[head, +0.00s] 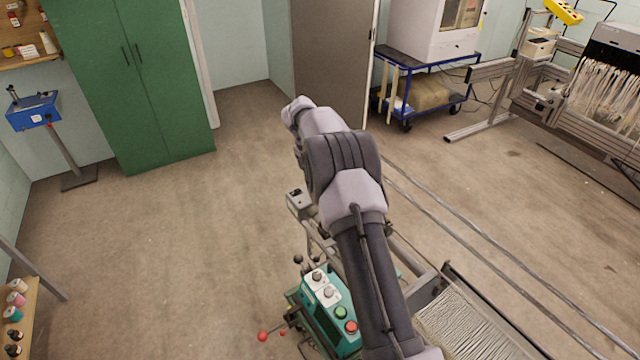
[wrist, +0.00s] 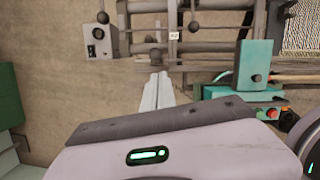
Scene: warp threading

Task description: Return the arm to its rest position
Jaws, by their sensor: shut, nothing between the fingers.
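My gripper (wrist: 156,90) shows in the wrist view as pale fingers pressed together, with nothing between them. It points at the grey metal frame of a machine (wrist: 150,50), and I cannot tell the gap between them. In the head view my arm stretches up from the bottom edge to the middle, bent at its far end. The arm hides the gripper there. The machine's teal control box (head: 322,325) with knobs and buttons stands beside the arm. White threads (head: 470,325) lie on the machine to the lower right.
Red and black ball-ended levers (head: 263,336) stick out left of the control box. Two long rails (head: 480,240) run along the floor at right. A blue cart (head: 430,70), a threaded loom (head: 600,90) and a green cabinet (head: 135,80) stand farther back. The left-middle floor is clear.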

